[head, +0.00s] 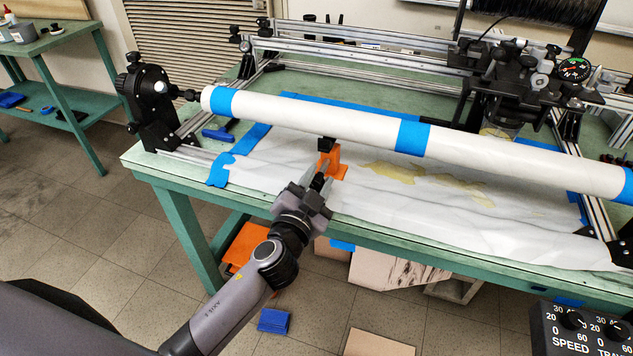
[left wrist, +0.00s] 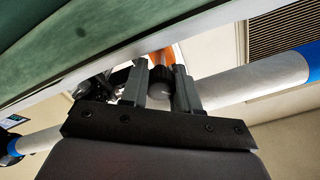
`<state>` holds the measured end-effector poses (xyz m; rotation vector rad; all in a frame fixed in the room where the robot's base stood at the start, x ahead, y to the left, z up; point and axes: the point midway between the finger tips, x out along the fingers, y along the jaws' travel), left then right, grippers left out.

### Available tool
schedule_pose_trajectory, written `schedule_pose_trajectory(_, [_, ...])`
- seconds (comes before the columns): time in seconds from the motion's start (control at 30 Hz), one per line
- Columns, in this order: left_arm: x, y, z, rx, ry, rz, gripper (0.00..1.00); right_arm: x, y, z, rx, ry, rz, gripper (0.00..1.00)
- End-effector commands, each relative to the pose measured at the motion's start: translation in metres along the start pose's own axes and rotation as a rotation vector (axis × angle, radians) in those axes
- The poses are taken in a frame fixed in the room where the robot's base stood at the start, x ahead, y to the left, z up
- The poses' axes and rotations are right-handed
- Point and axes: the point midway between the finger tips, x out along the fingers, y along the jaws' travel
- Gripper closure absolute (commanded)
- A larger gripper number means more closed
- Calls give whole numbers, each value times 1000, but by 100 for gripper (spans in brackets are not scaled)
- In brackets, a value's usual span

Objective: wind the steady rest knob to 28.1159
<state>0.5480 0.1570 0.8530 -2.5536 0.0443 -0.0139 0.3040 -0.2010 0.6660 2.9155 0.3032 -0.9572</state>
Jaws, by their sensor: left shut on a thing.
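The steady rest (head: 335,158) is an orange stand with a black top piece, standing on the table under the white tube (head: 320,118). My left gripper (head: 322,178) reaches up to it from the table's front side. In the left wrist view, the dark, ribbed steady rest knob (left wrist: 160,82) sits between the two grey fingers of my left gripper (left wrist: 161,88), which is shut on it. An orange part of the stand shows behind the knob. In the head view the fingers mostly cover the knob, and no reading of its setting is visible. My right gripper is not in view.
The white tube with blue tape bands runs across above the green table (head: 150,178), close over my gripper. A black motor unit (head: 150,100) holds its left end. A dark carriage (head: 515,75) stands behind it. A control box (head: 585,328) is at lower right.

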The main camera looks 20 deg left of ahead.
Motion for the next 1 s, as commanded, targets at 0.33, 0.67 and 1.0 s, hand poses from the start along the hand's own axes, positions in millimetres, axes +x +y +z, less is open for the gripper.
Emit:
schedule_pose_trajectory(0.33, [0, 0, 0, 216, 0, 0, 100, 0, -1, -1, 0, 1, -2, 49])
schedule_pose_trajectory(0.67, [0, 0, 0, 293, 0, 0, 100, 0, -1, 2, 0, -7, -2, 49])
schedule_pose_trajectory(1.0, [0, 0, 0, 297, 0, 0, 100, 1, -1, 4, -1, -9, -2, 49])
